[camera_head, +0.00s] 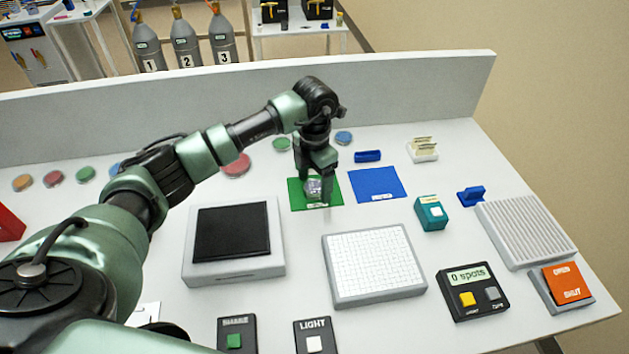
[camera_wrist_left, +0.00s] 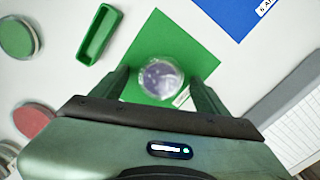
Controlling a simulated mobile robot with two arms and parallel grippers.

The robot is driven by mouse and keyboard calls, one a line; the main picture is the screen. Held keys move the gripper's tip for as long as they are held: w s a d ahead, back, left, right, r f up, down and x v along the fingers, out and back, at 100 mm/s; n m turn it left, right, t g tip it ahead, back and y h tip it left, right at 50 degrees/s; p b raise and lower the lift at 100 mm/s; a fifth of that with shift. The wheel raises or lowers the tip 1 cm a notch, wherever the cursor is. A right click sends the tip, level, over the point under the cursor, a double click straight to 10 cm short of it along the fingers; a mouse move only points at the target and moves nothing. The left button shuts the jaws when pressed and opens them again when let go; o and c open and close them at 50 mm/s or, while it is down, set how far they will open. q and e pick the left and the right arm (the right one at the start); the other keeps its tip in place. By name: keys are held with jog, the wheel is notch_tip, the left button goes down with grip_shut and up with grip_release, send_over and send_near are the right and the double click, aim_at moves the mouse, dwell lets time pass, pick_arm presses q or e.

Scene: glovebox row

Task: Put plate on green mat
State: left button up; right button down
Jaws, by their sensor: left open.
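A small round clear plate with purple spots (camera_head: 314,187) lies on the green mat (camera_head: 296,197), near its middle. In the left wrist view the plate (camera_wrist_left: 160,78) rests inside the edges of the green mat (camera_wrist_left: 160,35), close to the mat's white label. My left gripper (camera_head: 317,178) points down over the mat and is open. In the left wrist view its two fingers (camera_wrist_left: 160,84) stand on either side of the plate, with a gap showing on both sides. My right gripper is not in view.
A blue mat (camera_head: 378,185) lies to the right of the green mat. Several round coloured dishes (camera_head: 86,174) line the back left. A black-topped box (camera_head: 231,232) and a white gridded block (camera_head: 374,264) stand in front. A low wall (camera_head: 420,92) closes the back.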

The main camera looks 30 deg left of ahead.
pick_arm(q)
jog(key=shift+r, duration=0.45)
notch_tip(320, 180, up, 11)
jog(key=b, duration=0.3)
jog(key=shift+r, duration=0.2)
